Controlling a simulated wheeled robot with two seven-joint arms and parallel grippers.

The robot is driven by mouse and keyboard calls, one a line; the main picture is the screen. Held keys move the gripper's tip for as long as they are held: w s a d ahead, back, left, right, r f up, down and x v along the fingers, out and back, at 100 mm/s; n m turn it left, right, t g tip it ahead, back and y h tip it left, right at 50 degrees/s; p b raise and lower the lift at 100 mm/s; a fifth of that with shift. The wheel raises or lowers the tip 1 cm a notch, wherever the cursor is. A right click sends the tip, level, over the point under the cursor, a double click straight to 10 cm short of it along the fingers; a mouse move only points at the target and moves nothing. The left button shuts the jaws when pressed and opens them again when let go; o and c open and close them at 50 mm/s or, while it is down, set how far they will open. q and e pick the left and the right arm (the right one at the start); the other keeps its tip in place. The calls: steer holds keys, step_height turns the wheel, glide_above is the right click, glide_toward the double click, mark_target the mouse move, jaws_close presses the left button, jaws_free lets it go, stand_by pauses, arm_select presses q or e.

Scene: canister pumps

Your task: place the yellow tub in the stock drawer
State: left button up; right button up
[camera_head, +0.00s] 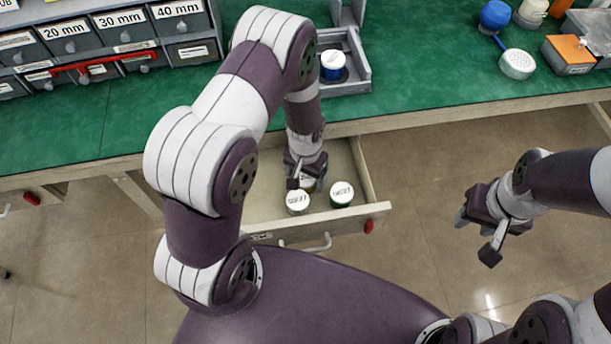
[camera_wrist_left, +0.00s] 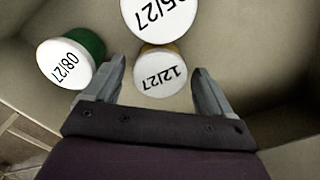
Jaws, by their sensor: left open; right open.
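The stock drawer (camera_head: 262,196) is pulled open below the green bench. The yellow tub (camera_wrist_left: 161,76), with a white lid marked 12/27, stands upright inside it. It is mostly hidden by my gripper in the head view. My left gripper (camera_head: 305,180) reaches down into the drawer, jaws open; in the left wrist view the fingertips (camera_wrist_left: 158,60) are on either side of the tub's lid. I cannot tell whether they touch it. My right gripper (camera_head: 476,228) is open and empty, over the floor to the right of the drawer.
A green tub (camera_wrist_left: 74,60) marked 08/27 and another white-lidded tub (camera_wrist_left: 160,12) stand close by in the drawer. A blue tub (camera_head: 333,66) sits in a grey tray (camera_head: 348,88) on the bench. Labelled small drawers (camera_head: 70,38) stand at the back left.

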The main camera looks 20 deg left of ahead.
mark_target(302, 180)
arm_select(q)
step_height(302, 180, up, 14)
steer(key=s+r+p, duration=0.1)
steer(key=p, duration=0.1)
steer(key=s+a+r+n+t, duration=0.1)
steer(key=s+r, duration=0.6)
steer(key=shift+s+a+r, duration=0.15)
arm_select(e)
step_height(302, 180, up, 2)
